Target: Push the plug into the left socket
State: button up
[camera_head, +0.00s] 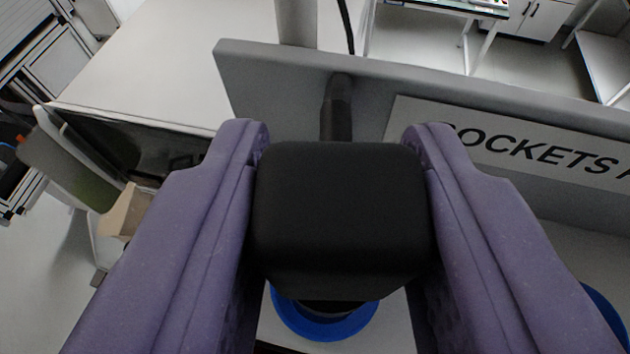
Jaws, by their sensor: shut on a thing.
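My gripper (338,150) has two purple fingers, one on each side of a black plug (342,215), and is shut on it. The plug is a block with rounded corners, in the middle of the view. A dark stub (336,110) shows just above its top edge, in front of a grey panel. Below the plug is a blue ring (325,325), the left socket, partly hidden by the plug. A dark part shows between the plug and the ring. I cannot tell how deep the plug sits. A second blue ring (604,308) is cut off at the right edge.
The grey upright panel (280,85) crosses behind the plug and carries a white sign (520,145) reading "SOCKETS". A pale table top (150,75) lies at the upper left. A small tan box (125,212) stands at the left. Other tables are far behind.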

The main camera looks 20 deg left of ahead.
aim_at(327, 314)
jog(key=shift+a+f, duration=0.1)
jog(key=shift+f, duration=0.45)
jog(key=shift+b, duration=0.5)
jog(key=shift+f+b, duration=1.2)
jog(key=shift+b, duration=0.35)
dwell(0.4)
jog(key=o, duration=1.1)
jog(key=shift+o, duration=0.2)
jog(key=b+v, duration=0.1)
jog(key=v, duration=0.6)
jog(key=shift+s, duration=0.35)
jog(key=shift+r, duration=0.15)
